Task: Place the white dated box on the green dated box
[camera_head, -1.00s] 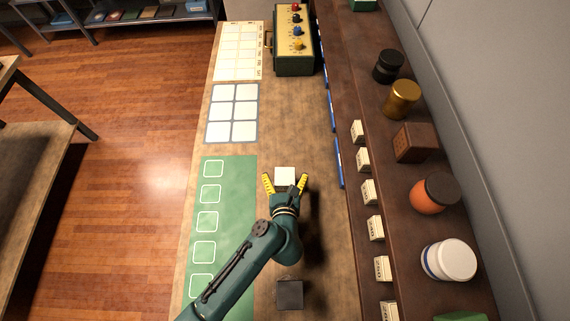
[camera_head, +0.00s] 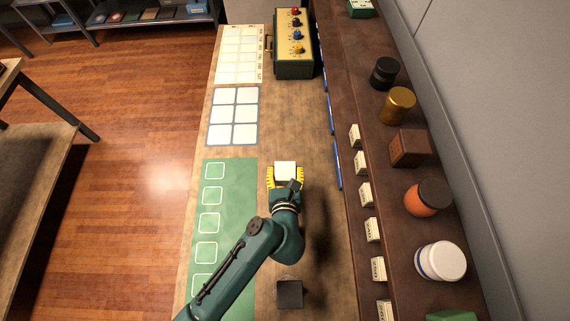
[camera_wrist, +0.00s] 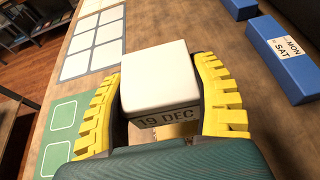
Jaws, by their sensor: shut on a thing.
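The white dated box (camera_head: 285,168) is near the middle of the table, and its front face reads "19 DEC" in the wrist view (camera_wrist: 160,80). My gripper (camera_head: 285,176) is shut on it, with a yellow finger against each side. I cannot tell whether the box touches the table. A green box with white on it (camera_head: 360,8) stands at the far end of the shelf. Another green thing (camera_head: 452,316) is cut off at the near end of the shelf. I cannot read a date on either.
A green mat (camera_head: 238,180) with white squares lies left of my gripper. A white grid (camera_head: 233,117) and a calendar sheet (camera_head: 240,55) lie beyond it. A case with coloured knobs (camera_head: 294,45) is at the back. Blue blocks (camera_wrist: 280,58), small white boxes and jars line the right.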

